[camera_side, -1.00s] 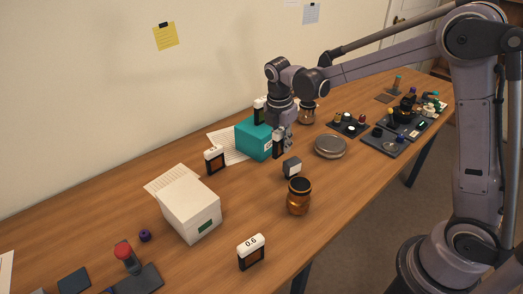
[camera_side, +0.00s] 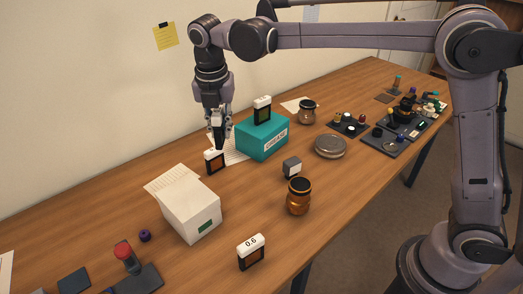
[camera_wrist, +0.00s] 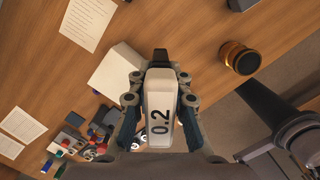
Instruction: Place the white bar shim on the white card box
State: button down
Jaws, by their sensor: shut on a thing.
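My gripper (camera_side: 218,138) is shut on a white-capped bar shim marked 0.2. In the wrist view the shim's white bar (camera_wrist: 160,112) lies between the fingers of my gripper (camera_wrist: 160,95), with a dark end beyond them. The white card box (camera_side: 190,210) stands nearer the front, below and left of my gripper, apart from the held shim. It also shows in the wrist view (camera_wrist: 117,66).
One stands on the teal box (camera_side: 262,140); one marked 0.6 (camera_side: 251,253) stands in front. An amber jar (camera_side: 298,197) and grey block (camera_side: 292,167) stand right of the white box.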

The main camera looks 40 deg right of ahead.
jog(key=a+f, duration=0.2)
jog(key=a, duration=0.1)
jog(key=a+f, duration=0.2)
jog(key=a, duration=0.2)
jog(key=a+f, duration=0.2)
jog(key=a, duration=0.2)
jog(key=shift+w+a+f, duration=0.2)
jog(key=shift+w+f, duration=0.15)
jog(key=shift+f, duration=2.05)
jog(key=shift+f, duration=0.1)
jog(key=c, duration=1.3)
grip_release()
